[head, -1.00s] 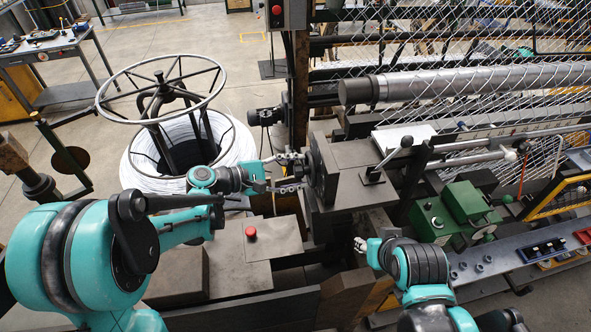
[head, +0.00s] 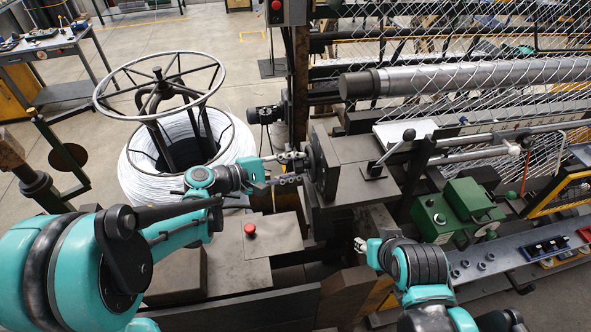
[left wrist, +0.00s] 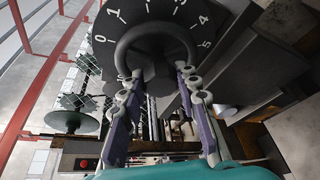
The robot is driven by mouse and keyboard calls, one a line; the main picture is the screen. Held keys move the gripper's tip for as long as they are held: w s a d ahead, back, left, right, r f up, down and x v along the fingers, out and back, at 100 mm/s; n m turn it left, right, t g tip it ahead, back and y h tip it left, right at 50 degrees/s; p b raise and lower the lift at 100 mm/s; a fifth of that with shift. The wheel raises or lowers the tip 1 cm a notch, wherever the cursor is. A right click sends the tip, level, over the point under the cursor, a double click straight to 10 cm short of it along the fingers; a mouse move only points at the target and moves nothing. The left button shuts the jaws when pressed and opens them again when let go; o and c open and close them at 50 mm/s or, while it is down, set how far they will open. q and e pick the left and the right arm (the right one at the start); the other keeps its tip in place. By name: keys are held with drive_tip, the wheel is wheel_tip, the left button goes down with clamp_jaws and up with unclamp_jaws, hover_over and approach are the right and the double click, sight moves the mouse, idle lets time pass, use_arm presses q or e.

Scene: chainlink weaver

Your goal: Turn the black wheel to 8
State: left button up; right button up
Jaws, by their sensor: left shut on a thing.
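The black wheel (left wrist: 150,22) fills the top of the left wrist view. White numbers on its face include 0 and 1 at the left and 4 and 5 at the right; an 8 is not readable. In the head view the wheel (head: 319,170) shows edge-on at the left face of a dark machine block. My left gripper (head: 299,168) reaches it from the left. In the left wrist view its two fingers (left wrist: 158,78) are shut on the wheel's central grip, one on each side. My right gripper (head: 360,245) is small, below and right of the wheel, apart from it; its opening is unclear.
A dark lever (head: 393,148) stands on the block beside the wheel. A red button (head: 250,229) is on the plate below my left arm. A wire spool (head: 135,178) stands behind that arm. A green box (head: 440,215) and chain-link mesh (head: 470,100) are at the right.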

use_arm(q)
drive_tip(key=m+t+b, duration=0.1)
drive_tip(key=m+b, duration=0.3)
drive_tip(key=b, duration=0.1)
drive_tip(key=shift+s+f+t+h+b, duration=0.1)
drive_tip(key=shift+f+t+h+b, duration=0.25)
drive_tip(key=shift+t+h, duration=0.05)
drive_tip(key=shift+r+m+t+h+b, duration=0.15)
drive_tip(key=shift+m+h+b, duration=0.15)
drive_tip(key=shift+m+b, duration=0.75)
drive_tip(key=shift+m+t+h+b, duration=0.15)
drive_tip(key=shift+m+h+b, duration=0.15)
drive_tip(key=shift+m+b, duration=0.7)
drive_tip(key=shift+m, duration=0.25)
drive_tip(key=o, duration=1.2)
drive_tip(key=shift+c, duration=0.2)
drive_tip(key=shift+r, duration=0.1)
drive_tip(key=v, duration=1.2)
